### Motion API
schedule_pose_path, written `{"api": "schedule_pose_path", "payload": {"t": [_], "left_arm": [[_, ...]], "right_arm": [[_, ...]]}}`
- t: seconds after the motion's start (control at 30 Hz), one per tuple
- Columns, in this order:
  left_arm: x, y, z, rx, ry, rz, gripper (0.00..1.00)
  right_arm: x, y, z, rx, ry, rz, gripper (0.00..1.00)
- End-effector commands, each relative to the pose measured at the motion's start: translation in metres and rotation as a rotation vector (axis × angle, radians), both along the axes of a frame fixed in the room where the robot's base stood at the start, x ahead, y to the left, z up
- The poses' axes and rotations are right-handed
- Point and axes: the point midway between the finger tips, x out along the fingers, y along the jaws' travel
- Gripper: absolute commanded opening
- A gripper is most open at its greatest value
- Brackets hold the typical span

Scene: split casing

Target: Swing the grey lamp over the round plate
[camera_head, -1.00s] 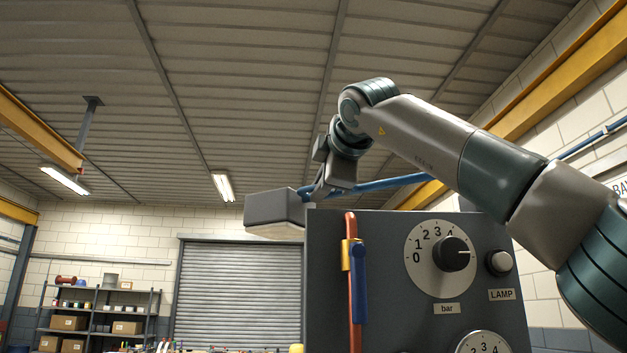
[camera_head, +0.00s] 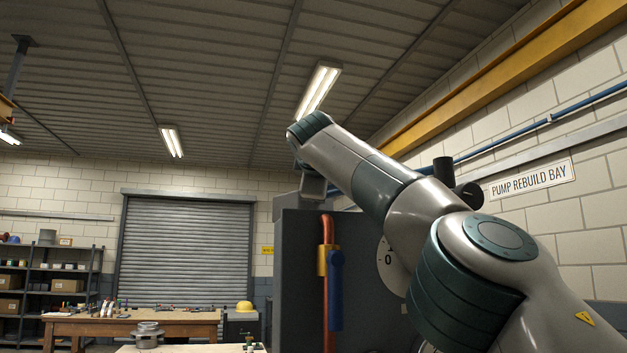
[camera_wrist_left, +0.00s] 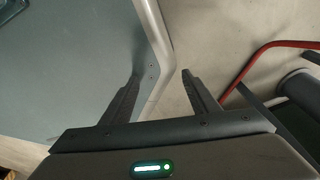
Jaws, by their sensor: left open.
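I cannot make out the grey lamp for sure in the head view. A small grey block (camera_head: 313,186) shows below the far end of my right arm, at the top of the dark cabinet; I cannot tell whether it is the lamp or part of my wrist. My right arm covers that area, and its fingers are hidden. I cannot identify the round plate in either view. My left gripper (camera_wrist_left: 160,72) shows only in the left wrist view. It is open and empty, above a grey-blue panel (camera_wrist_left: 65,65) with a pale edge.
The dark cabinet (camera_head: 295,285) carries a red pipe (camera_head: 327,232) with a blue lever (camera_head: 336,290) and a partly hidden dial (camera_head: 388,262). A wooden bench (camera_head: 110,328) and a round metal part (camera_head: 147,336) are at lower left. A red bar (camera_wrist_left: 262,50) is at right in the wrist view.

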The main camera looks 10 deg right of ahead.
Motion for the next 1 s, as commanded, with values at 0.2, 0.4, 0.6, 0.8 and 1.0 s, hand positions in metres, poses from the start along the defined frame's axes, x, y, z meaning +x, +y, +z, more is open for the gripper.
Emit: {"api": "schedule_pose_path", "payload": {"t": [0.2, 0.4, 0.6, 0.8, 1.0], "left_arm": [[-0.037, 0.014, 0.004, 0.024, 0.085, 0.004, 0.55], [-0.037, 0.014, 0.008, 0.025, 0.086, 0.004, 0.55], [-0.036, 0.014, 0.009, 0.024, 0.085, 0.004, 0.55], [-0.036, 0.014, 0.009, 0.024, 0.084, 0.004, 0.55], [-0.036, 0.013, 0.009, 0.023, 0.084, 0.004, 0.55]], "right_arm": [[0.010, -0.009, 0.001, -0.001, 0.001, -0.045, 0.00], [0.014, -0.014, 0.000, 0.002, 0.000, -0.067, 0.00], [0.016, -0.016, 0.000, 0.000, 0.000, -0.075, 0.00], [0.016, -0.017, 0.000, 0.000, -0.001, -0.075, 0.00], [0.015, -0.017, 0.000, 0.000, -0.001, -0.075, 0.28]]}}
